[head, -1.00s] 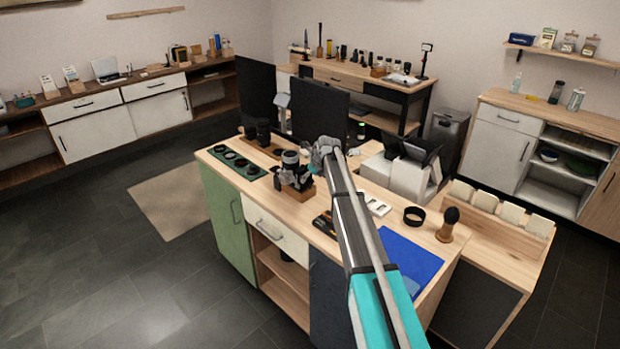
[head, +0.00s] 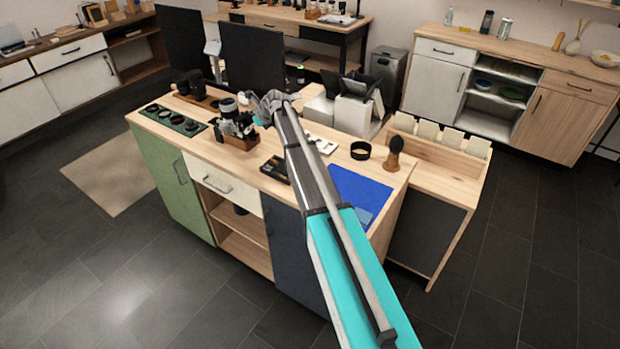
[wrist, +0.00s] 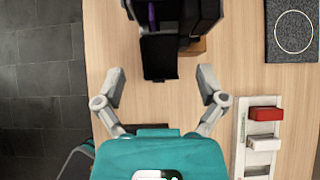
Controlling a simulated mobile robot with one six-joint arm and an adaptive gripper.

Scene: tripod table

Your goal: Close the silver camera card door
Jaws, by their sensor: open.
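The silver and black camera (head: 229,118) sits on a small wooden block (head: 243,142) on the workbench. In the wrist view its dark body (wrist: 205,15) is at the top centre, cut off by the frame edge. A black flap, apparently the card door (wrist: 160,58), stands out from the body towards my gripper, so it looks open. A purple strip shows beside its hinge end. My gripper (wrist: 160,76) is open and empty, its fingers apart on either side of the flap's outer end, not visibly touching it. In the head view my gripper (head: 271,104) is just right of the camera.
A white tray with red and white pieces (wrist: 262,130) lies right of my gripper. A dark square pad (wrist: 291,30) is at the far right. A lens tray (head: 174,121) stands left of the camera, a monitor (head: 252,55) behind. Bare wood lies around the flap.

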